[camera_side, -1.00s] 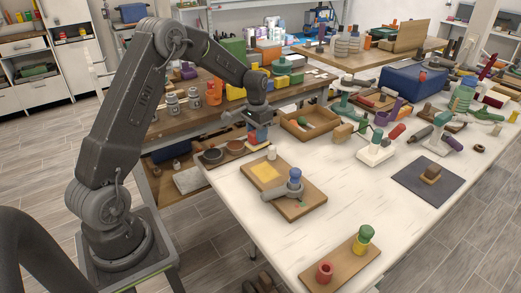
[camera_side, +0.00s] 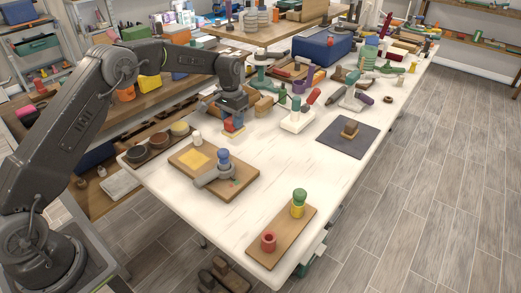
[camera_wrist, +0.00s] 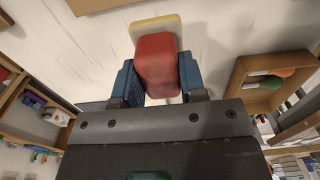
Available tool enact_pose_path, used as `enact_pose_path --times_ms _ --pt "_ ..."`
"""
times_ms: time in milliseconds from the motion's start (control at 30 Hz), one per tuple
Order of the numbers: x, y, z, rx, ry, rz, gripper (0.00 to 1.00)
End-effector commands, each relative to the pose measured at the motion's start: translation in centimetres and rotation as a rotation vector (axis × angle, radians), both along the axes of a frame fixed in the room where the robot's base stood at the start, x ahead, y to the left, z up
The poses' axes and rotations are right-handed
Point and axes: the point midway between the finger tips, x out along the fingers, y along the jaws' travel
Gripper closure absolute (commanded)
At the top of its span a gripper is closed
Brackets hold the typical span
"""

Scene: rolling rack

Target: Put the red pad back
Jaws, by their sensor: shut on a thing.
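My gripper (camera_side: 233,120) is shut on the red pad (camera_wrist: 157,65), with a blue finger on each side of it. A pale yellow layer (camera_wrist: 154,22) shows at the pad's far end in the wrist view. The side view shows the pad small and partly hidden by the fingers.
Another wooden board (camera_side: 285,236) at the front bears a red ring (camera_side: 268,241) and a yellow-green stack (camera_side: 298,205). A dark mat (camera_side: 347,140) with a brown block lies at right. White tabletop between these is clear. A wooden tray (camera_wrist: 262,75) shows in the wrist view.

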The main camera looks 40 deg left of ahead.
Motion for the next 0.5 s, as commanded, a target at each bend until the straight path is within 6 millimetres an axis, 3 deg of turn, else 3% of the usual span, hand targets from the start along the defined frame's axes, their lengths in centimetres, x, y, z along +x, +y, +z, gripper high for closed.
enact_pose_path --times_ms 300,500 --pt "3.3 -6.2 -4.3 0.000 0.000 -0.004 0.81" --pt "4.2 -7.7 -5.3 0.000 -0.001 -0.001 0.81"
